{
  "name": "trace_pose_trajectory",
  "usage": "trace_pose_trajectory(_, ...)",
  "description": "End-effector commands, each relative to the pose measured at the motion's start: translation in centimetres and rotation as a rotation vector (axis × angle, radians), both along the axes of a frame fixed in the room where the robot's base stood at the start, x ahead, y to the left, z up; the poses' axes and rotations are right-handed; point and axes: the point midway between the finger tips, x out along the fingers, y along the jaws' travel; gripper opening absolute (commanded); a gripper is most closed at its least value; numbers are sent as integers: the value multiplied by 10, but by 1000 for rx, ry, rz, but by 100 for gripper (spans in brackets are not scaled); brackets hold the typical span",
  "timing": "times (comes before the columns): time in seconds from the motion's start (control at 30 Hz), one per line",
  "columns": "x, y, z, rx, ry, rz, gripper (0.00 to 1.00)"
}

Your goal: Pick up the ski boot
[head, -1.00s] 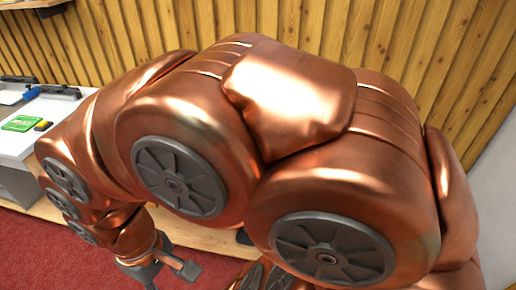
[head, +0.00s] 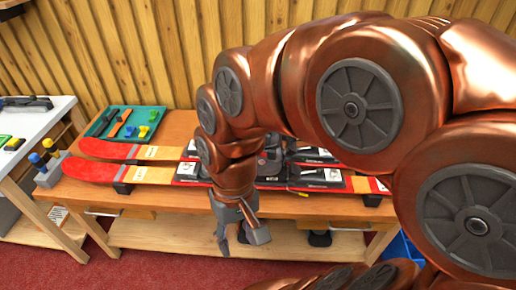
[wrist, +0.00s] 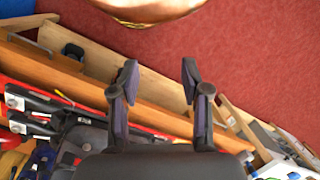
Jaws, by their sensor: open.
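A dark grey bulky shape (head: 270,163), which looks like the ski boot, stands among the skis on the bench, partly hidden behind my arm. In the wrist view a grey shape (wrist: 88,140) at the lower left may be the same boot, cut off by the gripper body. My gripper (head: 241,240) hangs in front of the bench's front edge, pointing down, apart from the boot. In the wrist view my gripper (wrist: 159,72) has its two fingers spread with nothing between them.
Red and yellow skis (head: 95,171) lie along the wooden bench (head: 180,127). A green tray (head: 152,113) with tools sits at its back left. A white-topped table (head: 60,108) stands at the left. A lower shelf (head: 165,237) runs under the bench. Red carpet (head: 150,272) lies in front.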

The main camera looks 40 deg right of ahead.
Motion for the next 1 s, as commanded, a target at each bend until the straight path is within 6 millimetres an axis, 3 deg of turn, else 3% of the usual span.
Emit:
trace_pose_trajectory(0.23, 80, 17, 41, 212, 44, -346, 47)
trace_pose_trajectory(0.47, 155, -9, 78, 427, 124, -714, 47)
trace_pose_trajectory(0.67, 214, -69, 102, 619, 219, -1055, 47)
trace_pose_trajectory(0.8, 244, -132, 109, 758, 295, -1304, 47)
trace_pose_trajectory(1.0, 260, -233, 104, 942, 411, -1630, 47)
